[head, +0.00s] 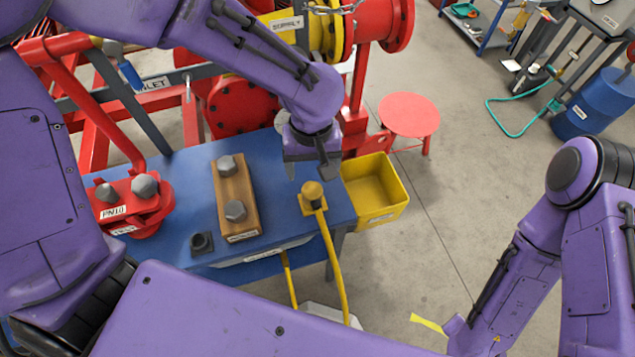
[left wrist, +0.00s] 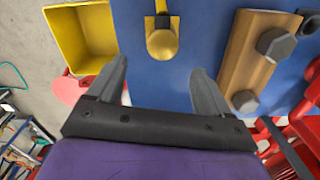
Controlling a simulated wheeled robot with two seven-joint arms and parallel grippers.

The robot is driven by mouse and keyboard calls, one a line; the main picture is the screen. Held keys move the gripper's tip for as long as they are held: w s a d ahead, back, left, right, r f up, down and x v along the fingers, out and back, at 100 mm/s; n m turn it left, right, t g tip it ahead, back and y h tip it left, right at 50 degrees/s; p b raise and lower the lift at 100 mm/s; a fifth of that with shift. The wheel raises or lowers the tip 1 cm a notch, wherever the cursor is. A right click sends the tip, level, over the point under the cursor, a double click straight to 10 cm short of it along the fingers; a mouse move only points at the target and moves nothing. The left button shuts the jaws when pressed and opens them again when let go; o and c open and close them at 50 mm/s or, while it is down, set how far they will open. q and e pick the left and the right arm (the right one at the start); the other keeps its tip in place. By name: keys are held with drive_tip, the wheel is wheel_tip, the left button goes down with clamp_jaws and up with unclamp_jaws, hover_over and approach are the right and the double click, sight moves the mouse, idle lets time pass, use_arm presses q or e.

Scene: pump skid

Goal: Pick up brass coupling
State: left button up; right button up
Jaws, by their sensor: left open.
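The brass coupling (head: 312,191) is a rounded gold knob on a yellow base at the right front of the blue bench (head: 180,185). A yellow hose (head: 329,255) runs from it over the bench's front edge. In the left wrist view the coupling (left wrist: 162,43) appears just beyond the gap between my fingers. My left gripper (head: 311,171) points down just behind the coupling in the head view, fingers apart and empty. It also shows in the left wrist view (left wrist: 160,72). My right arm is at the right, its gripper out of sight.
A wooden block with two bolts (head: 238,190) lies left of the coupling. A yellow bin (head: 377,187) is at the bench's right side. Red flanged parts (head: 132,205) stand at the left. A red stool (head: 409,113) stands on open floor beyond.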

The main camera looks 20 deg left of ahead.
sight(312, 190)
use_arm(q)
drive_tip(key=f, duration=0.1)
drive_tip(key=s+f, duration=0.1)
drive_tip(key=f, duration=0.1)
drive_tip(key=shift+s+f, duration=0.2)
drive_tip(key=shift+f, duration=0.05)
drive_tip(key=f, duration=0.5)
drive_tip(key=shift+w+p, duration=0.35)
drive_tip(key=shift+p, duration=0.05)
drive_tip(key=shift+s+r, duration=0.1)
drive_tip(key=shift+s, duration=0.05)
drive_tip(key=c, duration=1.2)
